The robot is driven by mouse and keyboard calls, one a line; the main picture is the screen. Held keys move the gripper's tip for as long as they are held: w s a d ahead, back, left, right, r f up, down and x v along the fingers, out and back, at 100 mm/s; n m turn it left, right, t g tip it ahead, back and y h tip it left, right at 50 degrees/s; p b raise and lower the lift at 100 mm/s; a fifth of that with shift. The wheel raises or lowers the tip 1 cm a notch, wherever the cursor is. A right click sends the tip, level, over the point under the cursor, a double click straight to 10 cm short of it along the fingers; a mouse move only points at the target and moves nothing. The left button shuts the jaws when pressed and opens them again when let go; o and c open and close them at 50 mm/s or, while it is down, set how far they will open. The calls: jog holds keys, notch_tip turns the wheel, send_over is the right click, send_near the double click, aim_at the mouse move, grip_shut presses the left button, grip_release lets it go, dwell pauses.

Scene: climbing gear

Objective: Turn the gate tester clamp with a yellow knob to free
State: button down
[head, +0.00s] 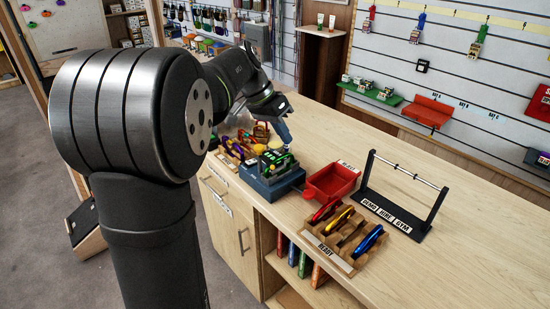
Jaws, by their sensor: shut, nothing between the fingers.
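The gate tester (270,187) is a dark blue-grey box near the counter's left edge. A green carabiner-like piece (278,163) sits on its top. My gripper (288,145) points down just above the tester's back right part, shut with nothing held. I cannot tell whether its tips touch the tester. The clamp's setting is too small to read and partly hidden by my gripper.
A red tray (331,183) stands right of the tester. In front is a wooden rack (318,250) of coloured carabiners marked READY. A black stand with a bar (402,169) is to the right. Various gear crowds behind the tester. The right front counter (450,255) is clear.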

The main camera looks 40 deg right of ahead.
jog(key=shift+w+a+f+m+t, duration=0.15)
jog(key=shift+w+f+m+t, duration=0.4)
jog(key=shift+f, duration=0.9)
jog(key=shift+w+a+f+m+t, duration=0.1)
jog(key=shift+w+a+f+m, duration=0.1)
jog(key=shift+f+m, duration=0.95)
jog(key=shift+w+a+f+m+t, duration=0.15)
jog(key=shift+w+f+m+t, duration=0.25)
jog(key=shift+f, duration=1.35)
